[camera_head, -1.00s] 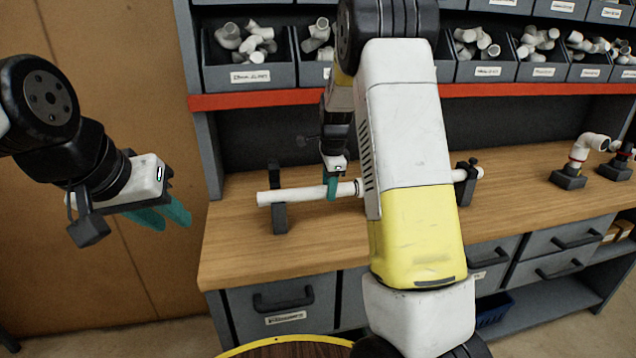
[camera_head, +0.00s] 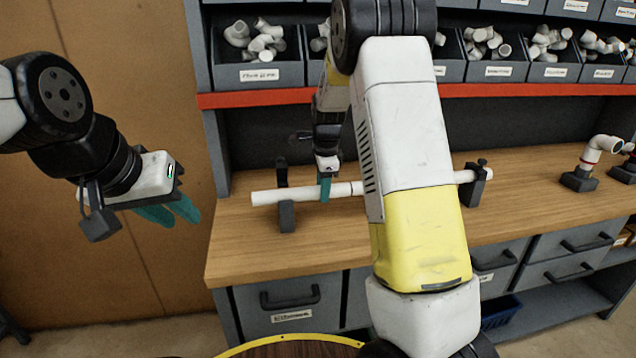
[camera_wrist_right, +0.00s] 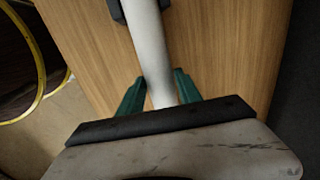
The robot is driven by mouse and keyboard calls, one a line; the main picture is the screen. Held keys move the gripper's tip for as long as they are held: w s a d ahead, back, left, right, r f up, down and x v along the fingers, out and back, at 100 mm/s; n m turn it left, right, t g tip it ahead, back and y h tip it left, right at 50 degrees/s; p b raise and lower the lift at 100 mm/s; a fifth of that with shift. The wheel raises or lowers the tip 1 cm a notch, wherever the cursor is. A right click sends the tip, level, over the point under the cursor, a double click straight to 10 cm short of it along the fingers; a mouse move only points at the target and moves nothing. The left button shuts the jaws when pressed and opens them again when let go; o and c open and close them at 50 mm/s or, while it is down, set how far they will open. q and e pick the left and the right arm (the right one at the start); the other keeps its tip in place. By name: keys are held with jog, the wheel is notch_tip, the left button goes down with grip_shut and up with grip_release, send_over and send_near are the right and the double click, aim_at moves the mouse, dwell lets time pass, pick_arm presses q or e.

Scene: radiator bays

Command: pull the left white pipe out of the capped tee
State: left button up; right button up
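The left white pipe (camera_head: 268,197) lies level in a dark stand (camera_head: 286,215), its free end sticking out to the left. My right gripper (camera_head: 324,188) is shut on this pipe, right of the stand. In the right wrist view the teal fingers (camera_wrist_right: 160,92) sit on both sides of the pipe (camera_wrist_right: 150,45). The capped tee is mostly hidden behind my right arm; a thin dark line shows across the white piping just left of the arm. My left gripper (camera_head: 172,213) hangs empty left of the bench, its two fingers apart.
Another white pipe end (camera_head: 465,176) shows right of my arm in a second dark stand (camera_head: 473,188). An elbow fitting (camera_head: 600,146) stands farther right on the wooden bench (camera_head: 250,248). Bins of fittings (camera_head: 258,62) line the shelf behind. The bench front is clear.

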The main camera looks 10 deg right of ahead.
jog(key=shift+o, duration=1.2)
jog(key=shift+a, duration=0.15)
jog(key=shift+s+r, duration=0.25)
jog(key=shift+r, duration=1)
jog(key=shift+s+r, duration=0.25)
jog(key=shift+r, duration=1.05)
jog(key=shift+s+r, duration=0.25)
jog(key=shift+r, duration=1)
jog(key=shift+s+r, duration=0.1)
jog(key=s+r+n+t, duration=0.1)
jog(key=s+r+n, duration=0.2)
jog(key=s+n, duration=0.3)
jog(key=s+r+n+t+y, duration=0.1)
jog(key=s+r+n, duration=0.2)
jog(key=s, duration=1.1)
jog(key=s+r+n+t+y, duration=0.1)
jog(key=s+r+n+t, duration=0.1)
jog(key=s+n, duration=0.7)
jog(key=shift+s+r, duration=0.5)
jog(key=shift+s, duration=0.25)
